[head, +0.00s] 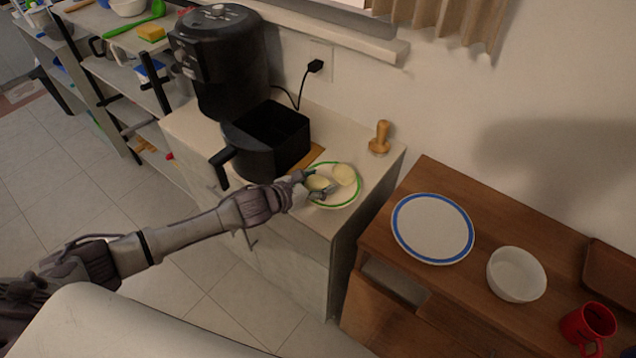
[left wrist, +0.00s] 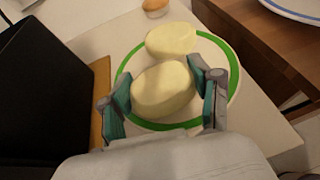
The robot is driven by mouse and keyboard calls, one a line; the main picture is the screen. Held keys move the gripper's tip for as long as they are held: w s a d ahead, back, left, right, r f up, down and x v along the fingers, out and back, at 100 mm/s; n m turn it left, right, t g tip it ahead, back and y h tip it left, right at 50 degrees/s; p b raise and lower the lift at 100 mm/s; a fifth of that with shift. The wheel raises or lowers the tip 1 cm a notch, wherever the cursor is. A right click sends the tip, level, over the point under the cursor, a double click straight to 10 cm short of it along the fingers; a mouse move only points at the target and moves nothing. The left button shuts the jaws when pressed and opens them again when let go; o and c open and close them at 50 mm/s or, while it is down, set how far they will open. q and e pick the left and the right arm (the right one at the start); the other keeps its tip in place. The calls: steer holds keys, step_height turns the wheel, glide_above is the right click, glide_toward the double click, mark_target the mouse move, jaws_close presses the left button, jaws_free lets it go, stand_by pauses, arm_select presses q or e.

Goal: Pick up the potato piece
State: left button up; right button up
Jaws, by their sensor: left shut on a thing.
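Two pale yellow potato pieces are at a white plate with a green rim (head: 350,202) on the counter. The near potato piece (head: 317,183) is between the fingers of my left gripper (head: 315,187), which is shut on it. In the left wrist view this near piece (left wrist: 162,90) sits between the two teal-padded fingers, over the plate. I cannot tell whether it still touches the plate. The far potato piece (head: 344,174) lies on the plate just behind it, and it also shows in the left wrist view (left wrist: 170,39). My right gripper is not in view.
A black air fryer (head: 222,60) with its open black basket (head: 268,135) stands left of the plate. A wooden tamper-like object (head: 380,138) stands behind it. On the wooden cabinet to the right are a blue-rimmed plate (head: 432,229), a white bowl (head: 516,274) and a red mug (head: 588,325).

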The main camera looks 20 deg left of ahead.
mark_target(318, 184)
arm_select(q)
steer(key=r, duration=0.2)
steer(key=r+b, duration=0.1)
steer(key=r, duration=0.1)
steer(key=shift+s+d+r, duration=0.1)
steer(key=shift+s+d, duration=0.05)
steer(key=shift+s, duration=0.25)
steer(key=s+d+r+b, duration=0.1)
steer(key=s+d+r, duration=0.2)
steer(key=s+r, duration=0.3)
steer(key=s, duration=0.4)
steer(key=shift+s+d+r, duration=0.15)
steer(key=shift+r, duration=0.2)
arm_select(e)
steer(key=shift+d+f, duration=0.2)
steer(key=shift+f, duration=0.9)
